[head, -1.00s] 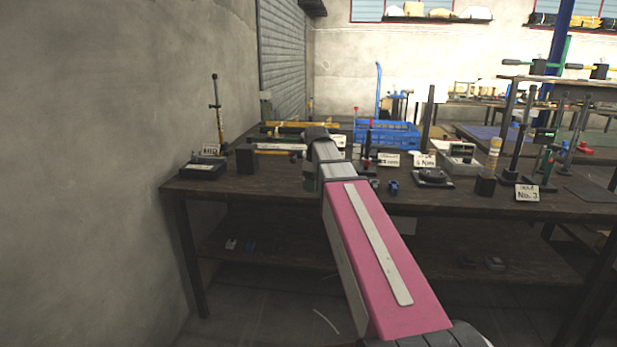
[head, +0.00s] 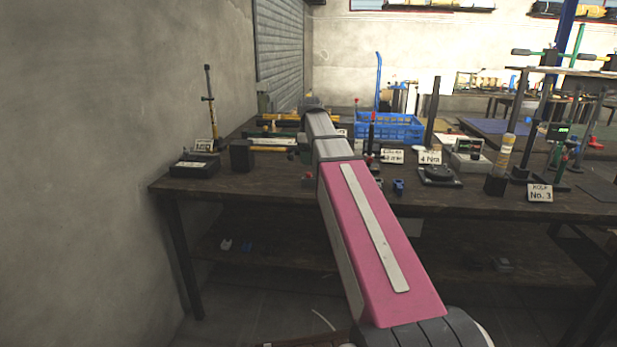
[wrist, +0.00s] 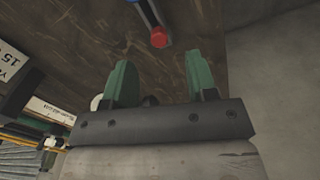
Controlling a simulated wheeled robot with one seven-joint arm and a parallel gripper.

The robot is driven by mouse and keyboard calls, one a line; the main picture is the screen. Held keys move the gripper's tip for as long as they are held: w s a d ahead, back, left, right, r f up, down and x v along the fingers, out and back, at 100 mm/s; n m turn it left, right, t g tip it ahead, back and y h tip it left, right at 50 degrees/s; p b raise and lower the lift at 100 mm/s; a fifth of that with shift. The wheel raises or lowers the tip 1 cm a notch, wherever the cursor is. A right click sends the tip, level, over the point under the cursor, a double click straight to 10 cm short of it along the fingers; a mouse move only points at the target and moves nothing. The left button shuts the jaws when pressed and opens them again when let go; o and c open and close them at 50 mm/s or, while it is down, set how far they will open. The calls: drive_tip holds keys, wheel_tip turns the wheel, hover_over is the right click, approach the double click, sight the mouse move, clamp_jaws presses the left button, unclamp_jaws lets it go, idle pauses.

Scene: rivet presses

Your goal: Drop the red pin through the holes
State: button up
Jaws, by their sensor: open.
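In the wrist view my gripper (wrist: 157,70) is open, with its two green fingers apart and nothing between them. A round red end (wrist: 158,37) lies just past the fingertips, beside a blue and grey bar on the dark wooden bench. I cannot tell whether this is the red pin. In the head view my pink and grey arm reaches over the bench and hides most of the gripper. A small red piece (head: 308,178) shows left of the arm. A dark rod with a red top (head: 371,120) stands to its right. The holes cannot be made out.
The dark bench (head: 240,190) has a wall close on its left. A black box with an upright rod (head: 193,169) stands at its left end. A blue crate (head: 400,127) is behind. Several fixtures and a No. 3 card (head: 540,193) stand to the right.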

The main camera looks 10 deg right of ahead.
sight(309, 173)
drive_tip(key=shift+w+a+f, duration=0.1)
drive_tip(key=shift+f, duration=1.5)
drive_tip(key=shift+w+f, duration=0.1)
drive_tip(key=shift+f, duration=1.45)
clamp_jaws()
